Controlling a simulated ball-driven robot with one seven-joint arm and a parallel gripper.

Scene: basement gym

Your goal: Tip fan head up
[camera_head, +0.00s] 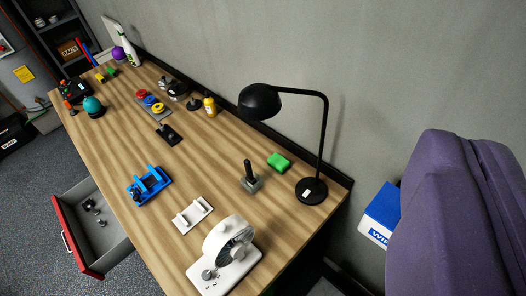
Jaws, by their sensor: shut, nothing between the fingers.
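A small white desk fan (216,236) stands near the front right end of the wooden workbench. Its round head has a dark grille, turned toward the right of the picture; its exact tilt is hard to tell. The head sits over a white base plate (215,288) with a grey knob (207,274) on its left part. My gripper's fingers are not in view, and nothing is seen touching the fan.
A black lamp (311,190) arches behind the fan. A joystick (250,178), green block (279,162), white holder (192,214) and blue stand (149,186) share the bench (180,165). A red-fronted drawer (78,243) stands open at left. A large purple shape fills the right side.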

